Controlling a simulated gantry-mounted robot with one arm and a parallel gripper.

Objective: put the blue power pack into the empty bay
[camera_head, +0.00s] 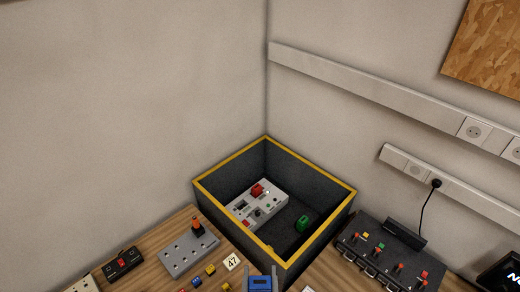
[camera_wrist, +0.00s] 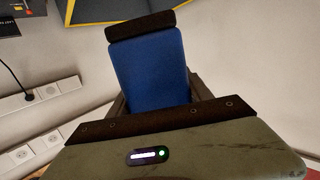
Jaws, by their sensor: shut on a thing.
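The blue power pack (camera_wrist: 148,72) is held by my gripper (camera_head: 261,284), which shows at the bottom edge of the head view, in front of the dark box. In the wrist view the pack is a blue block with a black end strip. My gripper is shut on it. A light grey unit (camera_head: 262,212) with a red part and a dark recess lies inside the yellow-rimmed dark box (camera_head: 322,229). I cannot tell which opening is the empty bay.
A green object (camera_head: 302,224) lies in the box. Left on the wooden bench are a grey socket block (camera_head: 188,252), a black switch box (camera_head: 122,264), small coloured parts and a tag marked 47 (camera_head: 232,262). Right is a black panel (camera_head: 385,262) with coloured knobs. Walls stand behind.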

